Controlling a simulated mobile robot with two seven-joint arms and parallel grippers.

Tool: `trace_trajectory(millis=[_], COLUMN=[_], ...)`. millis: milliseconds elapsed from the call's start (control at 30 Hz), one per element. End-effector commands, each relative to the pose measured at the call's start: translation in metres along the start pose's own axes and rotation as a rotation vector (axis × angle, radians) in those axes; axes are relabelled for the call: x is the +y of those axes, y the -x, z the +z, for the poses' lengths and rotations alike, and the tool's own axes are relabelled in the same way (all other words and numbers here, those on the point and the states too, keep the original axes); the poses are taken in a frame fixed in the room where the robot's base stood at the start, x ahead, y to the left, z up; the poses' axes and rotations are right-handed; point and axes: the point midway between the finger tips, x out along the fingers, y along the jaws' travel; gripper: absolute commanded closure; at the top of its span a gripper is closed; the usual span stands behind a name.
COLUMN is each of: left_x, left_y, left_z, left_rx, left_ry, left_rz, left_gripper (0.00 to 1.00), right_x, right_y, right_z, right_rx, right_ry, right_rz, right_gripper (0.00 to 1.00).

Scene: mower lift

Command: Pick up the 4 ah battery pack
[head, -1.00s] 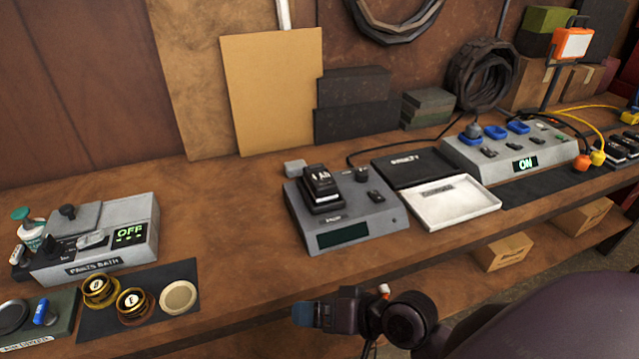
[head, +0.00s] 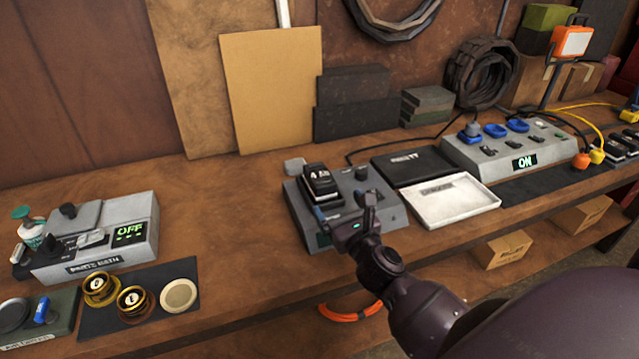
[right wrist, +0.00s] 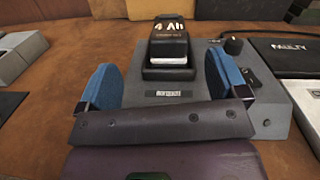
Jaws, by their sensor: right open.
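The 4 Ah battery pack (head: 319,183) is black with white lettering and sits upright in the dock of a grey tester box (head: 292,212) on the bench. It also shows in the right wrist view (right wrist: 168,42), straight ahead between my fingers. My right gripper (head: 346,214) is open and empty, in front of the pack and over the front part of the tester. Its blue-padded fingers (right wrist: 160,85) stand apart on either side of the pack's line and do not touch it. The gripper hides part of the tester's front. My left gripper is out of view.
Right of the tester lie a black tray marked faulty (head: 415,166) and a white tray (head: 465,208). A knob (head: 361,174) stands on the tester beside the pack. A grey box reading OFF (head: 95,235) stands at left, with bare bench between.

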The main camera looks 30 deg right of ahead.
Motion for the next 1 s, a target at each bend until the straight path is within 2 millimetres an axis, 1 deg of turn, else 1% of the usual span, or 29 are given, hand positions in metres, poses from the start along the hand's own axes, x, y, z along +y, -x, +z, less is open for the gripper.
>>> trace_trajectory(millis=[100, 200, 267, 500, 600, 767, 867, 1000], left_x=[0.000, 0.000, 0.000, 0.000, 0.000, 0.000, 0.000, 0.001], left_y=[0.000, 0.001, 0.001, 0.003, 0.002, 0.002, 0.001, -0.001], left_z=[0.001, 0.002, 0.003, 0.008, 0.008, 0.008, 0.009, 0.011], left_rx=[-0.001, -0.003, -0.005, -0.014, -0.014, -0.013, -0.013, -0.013], left_ry=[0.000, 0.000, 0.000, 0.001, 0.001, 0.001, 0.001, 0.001], left_rz=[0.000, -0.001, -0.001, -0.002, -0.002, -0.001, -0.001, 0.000], left_gripper=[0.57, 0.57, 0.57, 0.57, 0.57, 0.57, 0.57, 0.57], right_x=[-0.007, -0.009, -0.009, -0.010, -0.011, -0.011, -0.010, -0.008], right_y=[-0.005, -0.010, -0.015, -0.049, -0.058, -0.065, -0.075, -0.094], right_z=[-0.011, -0.015, -0.016, -0.018, -0.019, -0.019, -0.021, -0.023], right_rx=[0.056, 0.075, 0.077, 0.076, 0.076, 0.076, 0.075, 0.074], right_ry=[-0.096, -0.126, -0.131, -0.129, -0.129, -0.128, -0.127, -0.128], right_rz=[-0.038, -0.051, -0.052, -0.051, -0.051, -0.051, -0.051, -0.050], right_gripper=[0.08, 0.08, 0.08, 0.08, 0.08, 0.08, 0.08, 0.08])
